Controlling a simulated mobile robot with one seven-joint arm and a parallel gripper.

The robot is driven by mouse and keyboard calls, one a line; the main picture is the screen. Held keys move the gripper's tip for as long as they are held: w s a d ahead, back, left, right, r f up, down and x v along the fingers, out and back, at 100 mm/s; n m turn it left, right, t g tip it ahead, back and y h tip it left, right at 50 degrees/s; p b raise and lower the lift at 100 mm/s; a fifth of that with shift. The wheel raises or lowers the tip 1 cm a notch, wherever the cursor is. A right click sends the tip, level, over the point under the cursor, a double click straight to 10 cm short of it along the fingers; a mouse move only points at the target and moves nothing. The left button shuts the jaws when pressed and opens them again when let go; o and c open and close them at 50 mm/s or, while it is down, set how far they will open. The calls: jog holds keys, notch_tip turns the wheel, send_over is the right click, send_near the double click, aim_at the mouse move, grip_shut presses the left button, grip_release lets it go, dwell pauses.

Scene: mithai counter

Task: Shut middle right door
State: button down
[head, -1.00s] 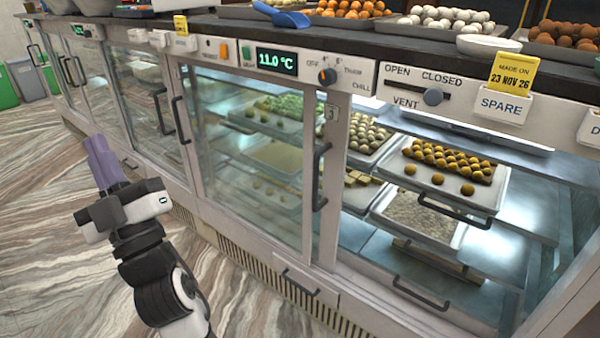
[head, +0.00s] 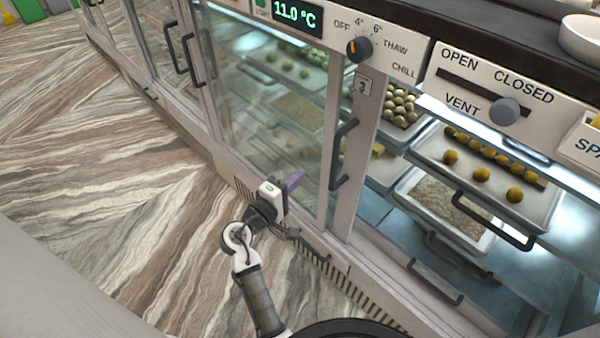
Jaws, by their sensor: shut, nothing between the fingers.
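The glass-fronted counter has a framed glass door (head: 270,130) in the middle, with sweets on trays dimly visible through it. A dark upright handle (head: 343,155) is on the pale frame at its right side, below a small label 3. Right of that frame, the trays show clearly with no glass seen in front. I cannot tell which panel is the middle right door or how far it stands open.
Two more upright handles (head: 184,55) are on the doors to the left. A tray of round yellow sweets (head: 482,174) and lower drawer-like handles are at the right. A control panel (head: 385,45) runs above. The patterned floor (head: 110,170) is clear at left.

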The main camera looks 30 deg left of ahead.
jog(key=p+x, duration=0.2)
jog(key=x, duration=0.5)
jog(key=shift+w+r, duration=0.2)
jog(key=shift+w, duration=0.15)
jog(key=shift+s+d+f+p, duration=0.1)
jog(key=shift+s+d+p, duration=0.1)
jog(key=shift+s+d, duration=0.25)
jog(key=shift+s+d+p, duration=0.2)
jog(key=shift+s+d, duration=0.05)
jog(key=shift+d, duration=0.45)
jog(key=shift+s+d+f+p, duration=0.1)
jog(key=shift+s+d+p, duration=0.1)
jog(key=shift+s+d, duration=0.25)
jog(key=shift+w+d, duration=0.1)
jog(key=shift+d, duration=0.1)
